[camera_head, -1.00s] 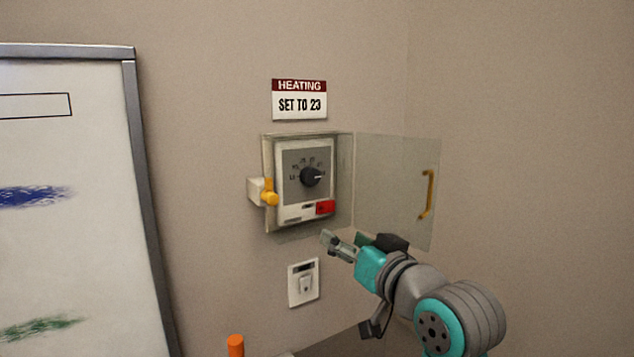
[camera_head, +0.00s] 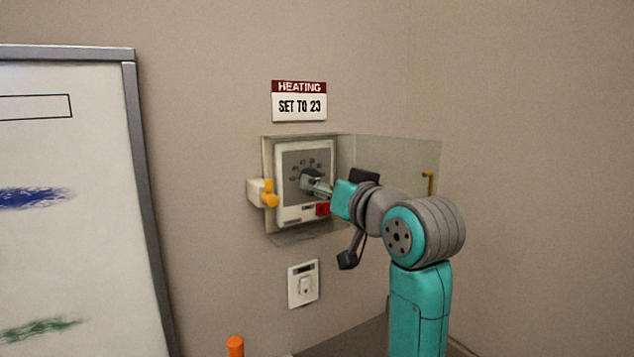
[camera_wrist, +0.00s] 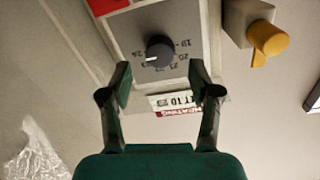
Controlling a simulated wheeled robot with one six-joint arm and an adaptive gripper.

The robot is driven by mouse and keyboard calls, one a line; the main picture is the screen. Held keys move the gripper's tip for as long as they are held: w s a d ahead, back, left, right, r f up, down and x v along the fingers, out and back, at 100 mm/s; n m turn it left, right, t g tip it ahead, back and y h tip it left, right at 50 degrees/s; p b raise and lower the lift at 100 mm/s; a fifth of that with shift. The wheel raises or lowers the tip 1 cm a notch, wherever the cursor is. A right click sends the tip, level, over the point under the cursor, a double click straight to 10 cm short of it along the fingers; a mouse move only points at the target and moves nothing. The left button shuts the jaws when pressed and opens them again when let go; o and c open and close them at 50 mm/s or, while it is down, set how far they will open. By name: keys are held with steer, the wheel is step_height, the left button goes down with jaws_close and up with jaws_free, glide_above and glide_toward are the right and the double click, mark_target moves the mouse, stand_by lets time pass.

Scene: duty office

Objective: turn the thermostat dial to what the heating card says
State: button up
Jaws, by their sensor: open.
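The heating card (camera_head: 299,106) on the wall reads "SET TO 23"; it also shows upside down in the wrist view (camera_wrist: 175,103). The thermostat (camera_head: 291,213) sits below it inside a clear cover box. Its dark round dial (camera_wrist: 159,48) has a white mark pointing left in the wrist view, near the 24 end of the scale. My gripper (camera_wrist: 160,82) is open and empty, its fingers spread wider than the dial and facing it. In the head view my gripper (camera_head: 320,188) partly hides the dial (camera_head: 308,177). I see no contact.
The clear cover door (camera_head: 395,152) stands open to the right, behind my arm. A yellow latch (camera_head: 269,193) is on the box's left side. A red block (camera_head: 323,209) sits on the thermostat's lower corner. A wall switch (camera_head: 303,284) is below; a whiteboard (camera_head: 70,130) stands left.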

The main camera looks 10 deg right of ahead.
steer(key=shift+x, duration=1.75)
steer(key=c, duration=1.2)
